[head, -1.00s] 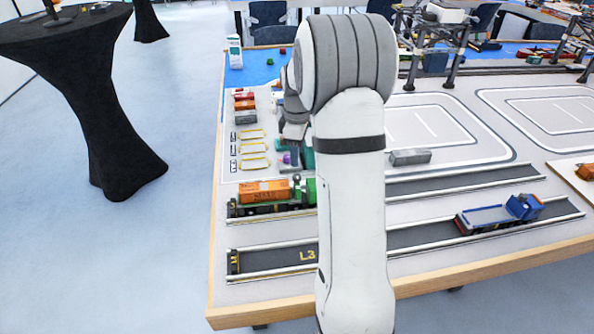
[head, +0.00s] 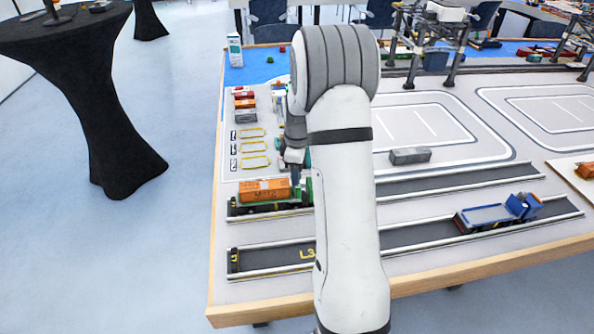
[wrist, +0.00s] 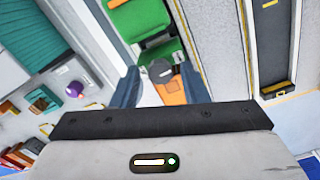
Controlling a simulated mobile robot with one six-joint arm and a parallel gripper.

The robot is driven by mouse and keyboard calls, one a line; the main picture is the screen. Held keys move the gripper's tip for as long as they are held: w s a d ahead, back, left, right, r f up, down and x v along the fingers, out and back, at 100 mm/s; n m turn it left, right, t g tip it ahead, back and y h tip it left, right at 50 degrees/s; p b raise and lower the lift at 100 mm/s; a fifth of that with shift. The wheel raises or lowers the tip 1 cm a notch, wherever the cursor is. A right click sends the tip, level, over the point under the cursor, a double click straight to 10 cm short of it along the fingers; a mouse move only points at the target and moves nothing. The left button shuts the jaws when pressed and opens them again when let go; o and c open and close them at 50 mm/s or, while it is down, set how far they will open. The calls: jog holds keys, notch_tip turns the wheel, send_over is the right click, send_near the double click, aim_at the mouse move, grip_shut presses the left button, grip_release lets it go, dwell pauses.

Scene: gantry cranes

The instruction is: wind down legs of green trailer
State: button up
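The green trailer (head: 272,208) stands in the upper lane near the table's left end, with an orange container (head: 264,189) on it. A green cab (head: 309,188) is at its right end, partly hidden by my arm. My gripper (head: 296,174) is above that right end. In the wrist view, my gripper (wrist: 161,75) is open, its two dark blue fingers apart. A round dark grey knob (wrist: 160,71) shows between the fingertips, with green parts (wrist: 163,48) and the orange container (wrist: 171,92) around it. I cannot tell whether the fingers touch the knob. The trailer's legs are not visible.
A blue truck (head: 500,212) stands in the front lane at the right. A grey container (head: 410,156) lies behind the lanes. Small containers (head: 244,104) stand at the left rear. A gantry crane (head: 433,45) is at the back. The lane marked L3 (head: 275,259) is empty at left.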

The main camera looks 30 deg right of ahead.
grip_shut()
jog(key=shift+m, duration=0.3)
jog(key=shift+o, duration=0.7)
grip_release()
jog(key=shift+r, duration=0.1)
notch_tip(320, 180, up, 7)
jog(key=shift+b, duration=0.35)
jog(key=shift+r, duration=0.3)
